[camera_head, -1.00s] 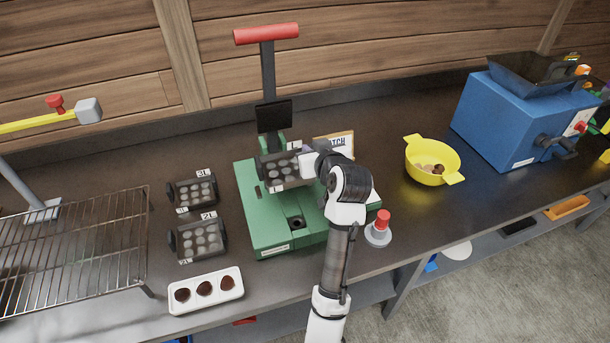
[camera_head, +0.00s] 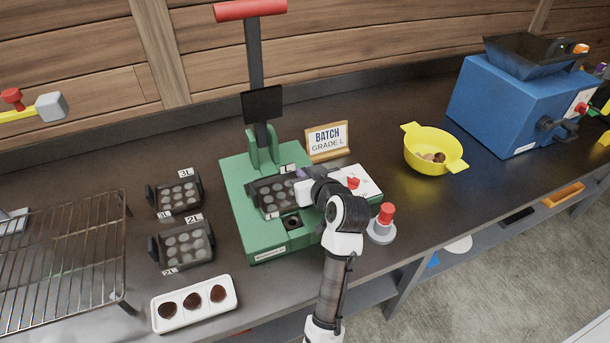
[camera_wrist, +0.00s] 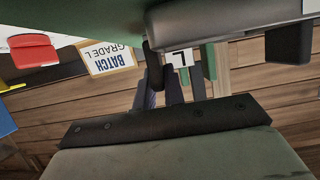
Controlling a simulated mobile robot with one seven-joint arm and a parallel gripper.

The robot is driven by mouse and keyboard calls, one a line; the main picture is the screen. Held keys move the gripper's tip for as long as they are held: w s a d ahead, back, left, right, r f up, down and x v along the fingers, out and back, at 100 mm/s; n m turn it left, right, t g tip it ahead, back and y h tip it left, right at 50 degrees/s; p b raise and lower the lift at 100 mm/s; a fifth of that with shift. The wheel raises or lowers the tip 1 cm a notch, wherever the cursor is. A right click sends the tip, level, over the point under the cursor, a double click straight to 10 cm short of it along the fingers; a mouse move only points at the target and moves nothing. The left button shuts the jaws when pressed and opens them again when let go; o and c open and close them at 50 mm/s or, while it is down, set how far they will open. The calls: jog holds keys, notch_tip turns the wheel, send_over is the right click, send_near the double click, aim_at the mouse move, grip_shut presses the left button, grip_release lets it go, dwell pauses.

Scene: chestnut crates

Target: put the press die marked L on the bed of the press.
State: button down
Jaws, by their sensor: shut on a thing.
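The press die marked L (camera_head: 272,197) is a dark grey block with round hollows. My gripper (camera_head: 303,190) is shut on its right end. The die is level over the bed of the green press (camera_head: 240,190); I cannot tell whether it touches the bed or hangs just above. In the wrist view the die (camera_wrist: 230,22) fills the upper right, with its white L tag (camera_wrist: 178,58) beside my gripper's fingers (camera_wrist: 163,88). The press's lever with red handle (camera_head: 250,10) is raised. My gripper hides the die's right end.
Two similar dies, marked 3L (camera_head: 178,196) and 2L (camera_head: 183,246), lie left of the press. A white tray (camera_head: 172,325) of chestnuts, a wire rack (camera_head: 60,250), a red button (camera_head: 384,216), a "BATCH GRADE L" sign (camera_head: 328,138), a yellow bowl (camera_head: 435,160) and a blue machine (camera_head: 505,110) surround it.

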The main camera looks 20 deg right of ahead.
jog(key=shift+r, duration=0.1)
jog(key=c, duration=1.5)
grip_release()
jog(key=shift+f, duration=0.2)
jog(key=shift+s+r, duration=0.1)
jog(key=shift+r, duration=0.15)
jog(key=b+v, duration=0.2)
jog(key=v, duration=0.9)
jog(key=shift+s, duration=0.4)
jog(key=shift+r, duration=0.1)
